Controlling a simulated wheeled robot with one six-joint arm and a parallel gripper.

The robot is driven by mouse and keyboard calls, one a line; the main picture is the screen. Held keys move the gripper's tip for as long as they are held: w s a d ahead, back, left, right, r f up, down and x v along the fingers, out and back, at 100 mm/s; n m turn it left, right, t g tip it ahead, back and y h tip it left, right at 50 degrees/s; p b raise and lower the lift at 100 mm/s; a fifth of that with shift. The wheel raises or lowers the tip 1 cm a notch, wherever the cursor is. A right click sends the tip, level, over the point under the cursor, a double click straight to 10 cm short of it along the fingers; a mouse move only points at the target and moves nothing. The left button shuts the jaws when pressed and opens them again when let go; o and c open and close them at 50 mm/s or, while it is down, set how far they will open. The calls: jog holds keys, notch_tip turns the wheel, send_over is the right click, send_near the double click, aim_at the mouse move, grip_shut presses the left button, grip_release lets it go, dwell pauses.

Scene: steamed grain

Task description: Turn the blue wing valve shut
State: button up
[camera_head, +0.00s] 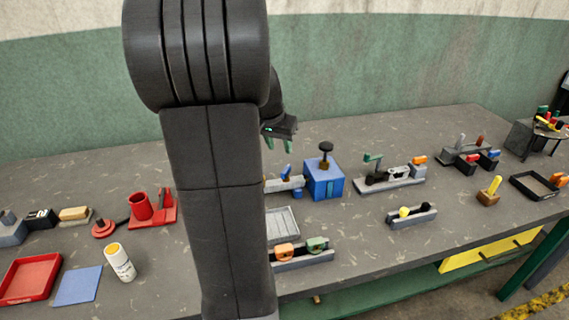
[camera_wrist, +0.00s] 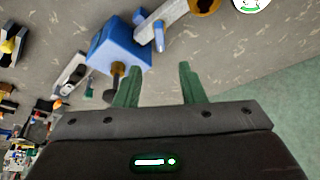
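The blue wing valve (camera_head: 286,173) sits on a pale grey bar-like body on the table, just right of my arm, which hides its left part. A small blue piece (camera_head: 297,193) stands at the front of this body. In the wrist view the blue wing (camera_wrist: 158,36) juts from the grey body (camera_wrist: 172,12), beyond the fingertips. My gripper (camera_head: 279,145) hangs above and behind the valve, with its green fingers pointing down. In the wrist view the fingers (camera_wrist: 160,68) are apart with nothing between them.
A blue box (camera_head: 323,182) with a black knob (camera_head: 325,148) stands close to the right of the valve. A grey tray (camera_head: 283,224) lies in front of it. A fixture with a green lever (camera_head: 373,160) is farther right. The green wall (camera_head: 400,75) rises behind the table.

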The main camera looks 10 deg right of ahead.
aim_at(286, 169)
jog(key=x, duration=1.1)
jog(key=shift+d+f+p, duration=0.1)
jog(key=shift+f+p, duration=0.2)
jog(key=shift+p, duration=0.05)
grip_shut()
